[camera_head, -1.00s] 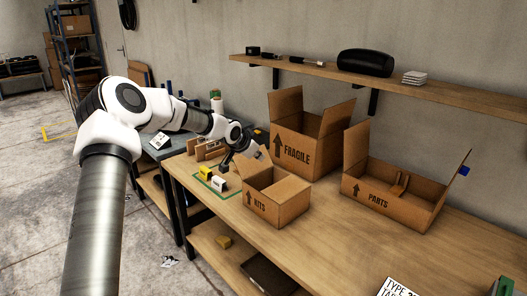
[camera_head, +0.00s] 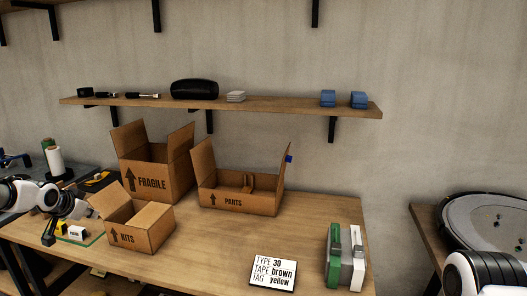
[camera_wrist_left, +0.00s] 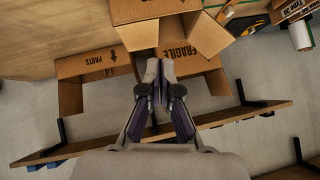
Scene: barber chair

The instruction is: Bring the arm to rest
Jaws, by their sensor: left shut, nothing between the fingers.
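My left arm enters the head view at the left edge, white and dark, over the workbench's left end. Its gripper (camera_head: 48,238) is small and dark there, beside a yellow block and a white block. In the left wrist view the two fingers (camera_wrist_left: 160,68) are together with nothing between them, in front of the cardboard boxes. A white part of my right arm shows at the bottom right of the head view; its gripper is out of view.
The KITS box (camera_head: 153,239), FRAGILE box (camera_head: 165,170) and PARTS box (camera_head: 215,199) stand open on the workbench (camera_head: 215,245). A printed card (camera_head: 273,272) and a green-white item (camera_head: 345,258) lie right. A shelf (camera_head: 290,106) runs above. The bench's middle is clear.

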